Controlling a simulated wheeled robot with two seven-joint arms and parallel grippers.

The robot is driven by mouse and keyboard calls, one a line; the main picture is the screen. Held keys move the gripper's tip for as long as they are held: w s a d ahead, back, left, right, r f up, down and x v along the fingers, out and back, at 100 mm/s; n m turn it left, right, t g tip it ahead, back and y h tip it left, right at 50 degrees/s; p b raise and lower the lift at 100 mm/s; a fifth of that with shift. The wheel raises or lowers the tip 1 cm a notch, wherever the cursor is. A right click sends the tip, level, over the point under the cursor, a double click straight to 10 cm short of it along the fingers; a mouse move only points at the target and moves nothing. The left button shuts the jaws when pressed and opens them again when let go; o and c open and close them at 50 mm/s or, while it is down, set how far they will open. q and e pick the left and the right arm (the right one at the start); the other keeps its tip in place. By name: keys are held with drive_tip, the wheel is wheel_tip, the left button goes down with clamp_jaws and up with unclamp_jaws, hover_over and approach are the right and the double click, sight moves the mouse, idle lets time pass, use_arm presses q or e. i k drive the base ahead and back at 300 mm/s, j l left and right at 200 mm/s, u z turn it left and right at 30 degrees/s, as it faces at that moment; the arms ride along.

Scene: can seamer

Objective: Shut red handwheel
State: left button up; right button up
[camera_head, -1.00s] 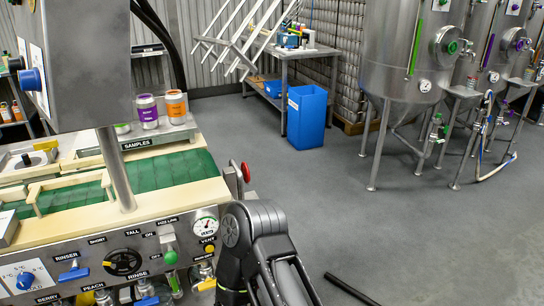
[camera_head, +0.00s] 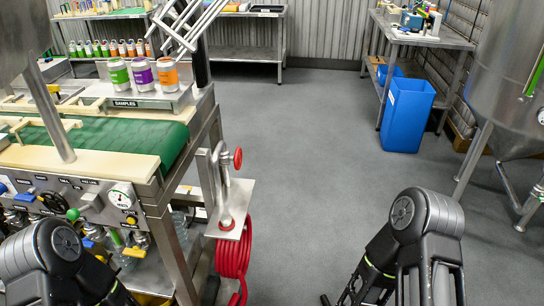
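The red handwheel (camera_head: 238,158) shows near the centre of the head view, seen nearly edge-on. It sits on an upright metal valve pipe (camera_head: 221,180) at the right end of the canning machine (camera_head: 150,190). The pipe stands on a small metal plate (camera_head: 232,210). Links of my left arm show at the bottom left and links of my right arm at the bottom right. Both grippers are outside the picture. No gripper is seen touching the handwheel.
A coiled red hose (camera_head: 234,262) hangs below the plate. Sample cans, including a purple one (camera_head: 141,74), stand on the machine. A blue bin (camera_head: 406,115) stands by a table at the right. Steel tank legs are at far right. Grey floor (camera_head: 310,150) right of the handwheel is clear.

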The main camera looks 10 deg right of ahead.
sight(238, 158)
drive_tip(key=i+l+z, duration=0.2)
drive_tip(key=i, duration=0.35)
drive_tip(key=i+l+z, duration=0.2)
drive_tip(key=i, duration=0.35)
drive_tip(key=j, duration=0.1)
